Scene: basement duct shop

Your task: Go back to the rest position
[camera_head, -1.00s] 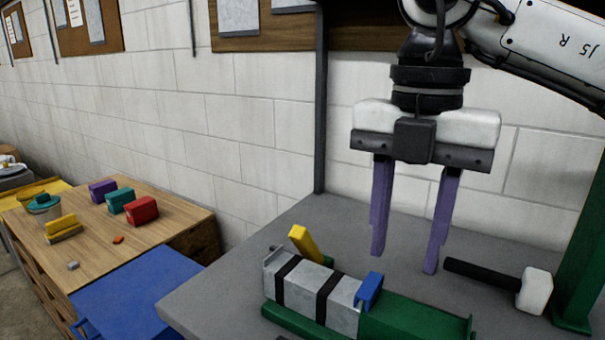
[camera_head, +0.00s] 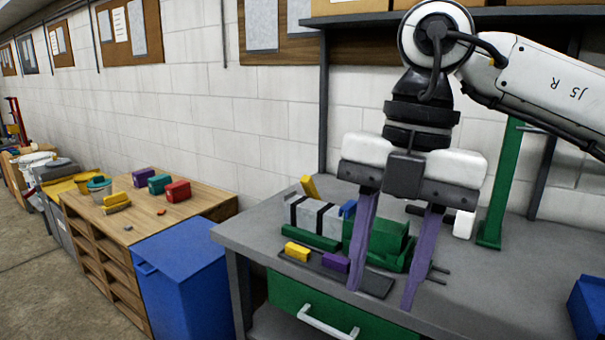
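My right gripper (camera_head: 384,296) hangs fingers-down in front of the grey workbench (camera_head: 510,275). Its two purple fingers are spread apart with nothing between them that I can see held. Behind the fingers stands a green fixture (camera_head: 385,238) with a grey block (camera_head: 310,215) banded in black. My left gripper does not show.
A dark tray (camera_head: 375,284) with yellow (camera_head: 297,252) and purple (camera_head: 335,262) blocks lies at the bench front. A mallet (camera_head: 463,223) lies behind my fingers. A green post (camera_head: 500,185) stands at right. A blue bin (camera_head: 185,270) and wooden shelf unit (camera_head: 105,255) stand left.

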